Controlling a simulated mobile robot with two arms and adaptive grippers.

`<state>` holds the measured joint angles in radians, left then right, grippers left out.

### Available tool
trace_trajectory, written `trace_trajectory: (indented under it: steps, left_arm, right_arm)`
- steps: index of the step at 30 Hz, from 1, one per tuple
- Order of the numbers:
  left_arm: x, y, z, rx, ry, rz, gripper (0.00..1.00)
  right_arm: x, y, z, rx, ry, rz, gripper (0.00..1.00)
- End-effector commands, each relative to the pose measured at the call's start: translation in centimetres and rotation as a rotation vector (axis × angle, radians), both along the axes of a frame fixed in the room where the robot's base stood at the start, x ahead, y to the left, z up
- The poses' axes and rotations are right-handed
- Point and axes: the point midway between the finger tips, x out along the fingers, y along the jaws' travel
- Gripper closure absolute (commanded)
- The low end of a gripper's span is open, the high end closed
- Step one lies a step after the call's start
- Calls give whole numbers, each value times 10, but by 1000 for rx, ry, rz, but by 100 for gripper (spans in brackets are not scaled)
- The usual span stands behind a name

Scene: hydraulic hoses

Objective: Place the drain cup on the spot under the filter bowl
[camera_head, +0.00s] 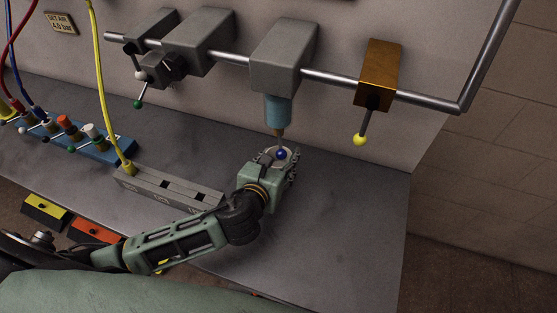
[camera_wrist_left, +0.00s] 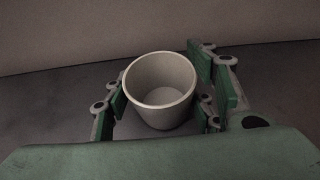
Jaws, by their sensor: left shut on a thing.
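The drain cup (camera_wrist_left: 160,92) is a pale grey, round, open cup, upright and empty in the left wrist view. My left gripper (camera_wrist_left: 163,100) is shut on it, with green finger pads on both sides. In the head view the left gripper (camera_head: 279,162) is below the filter bowl (camera_head: 278,108), a light blue cylinder under a grey block. The spot on the bench is hidden by the gripper and cup. My right gripper is not in view.
A metal pipe (camera_head: 335,77) runs above the bench with grey blocks and a brass-coloured block (camera_head: 379,75) carrying a yellow-knobbed lever (camera_head: 360,139). A grey slotted block (camera_head: 170,188) lies left of my gripper. A blue manifold (camera_head: 88,143) with hoses stands farther left. The bench (camera_head: 350,210) is clear on the right.

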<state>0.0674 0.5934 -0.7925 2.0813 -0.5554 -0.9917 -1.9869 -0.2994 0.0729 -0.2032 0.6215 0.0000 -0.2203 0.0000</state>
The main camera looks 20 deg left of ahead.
Motion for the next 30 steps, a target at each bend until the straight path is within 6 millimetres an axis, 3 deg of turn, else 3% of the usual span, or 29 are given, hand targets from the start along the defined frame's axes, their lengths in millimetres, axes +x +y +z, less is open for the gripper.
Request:
trace_trajectory:
  steps: [3,14,15,18,21,30]
  left_arm:
    - [1,0,-9,-2,-3,1,75]
    - [0,0,-13,0,-5,0,75]
    - [0,0,-12,0,-5,0,46]
    - [0,0,-12,-1,-5,0,37]
    - [0,0,-12,-1,-5,0,30]
    - [0,0,-11,-1,-5,0,30]
  right_arm:
    - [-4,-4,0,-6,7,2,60]
    - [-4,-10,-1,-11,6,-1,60]
    - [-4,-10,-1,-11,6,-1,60]
    - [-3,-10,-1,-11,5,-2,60]
    - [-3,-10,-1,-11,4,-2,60]
    - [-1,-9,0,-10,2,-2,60]
